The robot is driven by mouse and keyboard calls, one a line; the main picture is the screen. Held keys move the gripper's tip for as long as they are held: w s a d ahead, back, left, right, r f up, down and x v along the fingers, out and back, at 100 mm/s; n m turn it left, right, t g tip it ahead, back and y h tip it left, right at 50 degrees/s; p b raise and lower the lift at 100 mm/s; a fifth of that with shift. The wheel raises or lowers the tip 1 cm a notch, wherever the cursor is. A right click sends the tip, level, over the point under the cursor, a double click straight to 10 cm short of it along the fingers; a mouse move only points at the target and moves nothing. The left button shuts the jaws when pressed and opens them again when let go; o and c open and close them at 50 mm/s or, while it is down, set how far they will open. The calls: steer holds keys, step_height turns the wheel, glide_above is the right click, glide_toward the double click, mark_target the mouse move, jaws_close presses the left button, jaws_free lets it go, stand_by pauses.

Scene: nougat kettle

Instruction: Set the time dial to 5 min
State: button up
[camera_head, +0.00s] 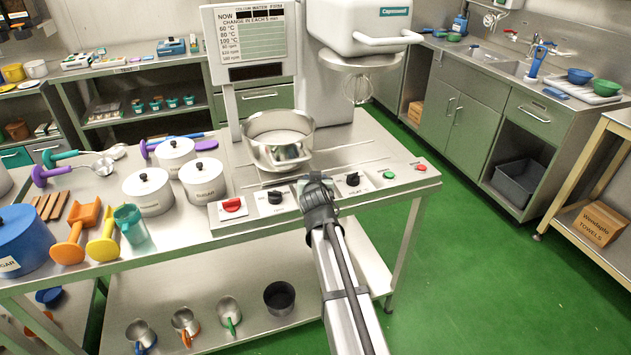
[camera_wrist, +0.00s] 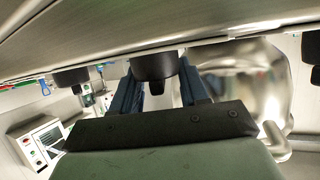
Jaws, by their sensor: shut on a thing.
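A row of black dials sits on the front panel (camera_head: 255,213) of the mixer table. My gripper (camera_head: 312,188) is at the middle dial, between a dial on its left (camera_head: 276,197) and a dial labelled HEAT (camera_head: 352,179) on its right. In the wrist view the middle black dial (camera_wrist: 155,66) sits between my two blue-grey fingers, and my gripper (camera_wrist: 160,92) is shut on it. My gripper hides this dial and its label in the head view, so I cannot read its name, scale or setting.
A red switch (camera_head: 232,206) is at the panel's left end; a green button (camera_head: 388,175) and a red button (camera_head: 421,168) are at its right. A steel bowl (camera_head: 267,155) stands behind the panel. White lidded pots (camera_head: 148,192) stand left. Green floor (camera_head: 470,270) is clear at right.

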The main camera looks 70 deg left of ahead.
steer(key=shift+n+g, duration=0.4)
steer(key=shift+g, duration=0.1)
steer(key=shift+s+n+g+y, duration=0.2)
steer(key=shift+n+g+y, duration=0.1)
steer(key=shift+n+g, duration=1.85)
steer(key=n+g+h, duration=0.1)
steer(key=n+g, duration=0.3)
steer(key=g, duration=0.1)
steer(key=shift+s, duration=0.1)
steer(key=n+g+h, duration=0.1)
steer(key=n+g, duration=0.1)
steer(key=n+g+h, duration=0.1)
steer(key=n+h, duration=0.1)
steer(key=shift+s+d+g, duration=0.1)
steer(key=shift+s+g, duration=0.1)
steer(key=shift+g, duration=0.15)
steer(key=shift+s+d+f+n+g+h, duration=0.1)
steer(key=shift+d+n+g+h, duration=0.05)
steer(key=shift+n+g+h, duration=0.4)
steer(key=shift+h, duration=0.25)
